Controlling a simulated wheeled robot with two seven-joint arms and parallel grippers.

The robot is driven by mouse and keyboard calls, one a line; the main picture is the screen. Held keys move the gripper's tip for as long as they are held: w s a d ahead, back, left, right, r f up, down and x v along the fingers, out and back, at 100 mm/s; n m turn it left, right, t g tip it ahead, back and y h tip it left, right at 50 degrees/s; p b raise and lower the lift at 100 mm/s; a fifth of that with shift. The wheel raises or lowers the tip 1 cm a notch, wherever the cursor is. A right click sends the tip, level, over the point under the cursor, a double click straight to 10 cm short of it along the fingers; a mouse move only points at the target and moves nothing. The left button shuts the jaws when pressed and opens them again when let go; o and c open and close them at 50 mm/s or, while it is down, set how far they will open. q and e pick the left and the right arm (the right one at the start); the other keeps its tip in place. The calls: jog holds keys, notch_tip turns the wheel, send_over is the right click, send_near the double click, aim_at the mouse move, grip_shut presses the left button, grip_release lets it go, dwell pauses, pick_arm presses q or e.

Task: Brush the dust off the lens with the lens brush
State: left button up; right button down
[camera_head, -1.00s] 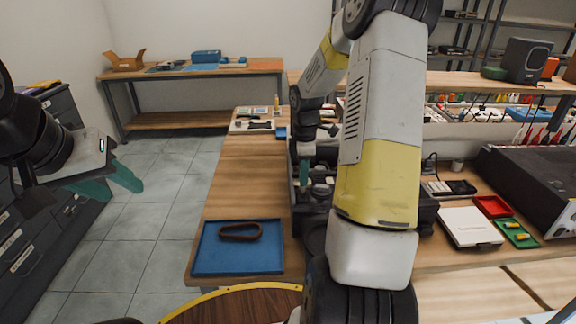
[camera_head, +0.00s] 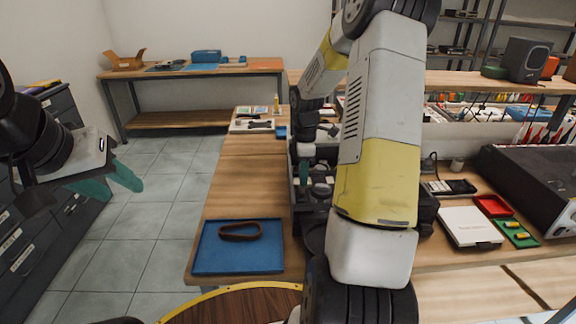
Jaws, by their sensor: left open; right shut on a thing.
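My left gripper (camera_head: 112,182) is open and empty at the left, over the floor beside the dark drawer cabinet. My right arm reaches across the middle of the view. My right gripper (camera_head: 310,188) shows only in part, its teal finger over the dark equipment behind the arm. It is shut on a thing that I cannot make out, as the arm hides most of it. I cannot clearly pick out the lens or the lens brush.
A blue tray (camera_head: 238,267) with a dark brown loop (camera_head: 240,231) lies at the bench's near end. A white box (camera_head: 470,227), a red tray (camera_head: 492,206) and a green tray (camera_head: 517,233) lie to the right, beside a large black device (camera_head: 535,185). The wooden bench left of my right arm is mostly clear.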

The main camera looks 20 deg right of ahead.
jog(key=shift+s+a, duration=0.15)
jog(key=shift+s, duration=0.45)
jog(key=shift+s+a, duration=0.1)
jog(key=shift+s, duration=0.15)
jog(key=shift+w+r, duration=0.1)
jog(key=shift+r, duration=0.1)
dwell(1.0)
jog(key=shift+f, duration=0.2)
dwell(0.9)
jog(key=shift+w+d, duration=0.25)
jog(key=shift+w, duration=0.6)
jog(key=shift+r, duration=0.25)
dwell(0.8)
notch_tip(320, 180, up, 12)
dwell(1.2)
dwell(0.3)
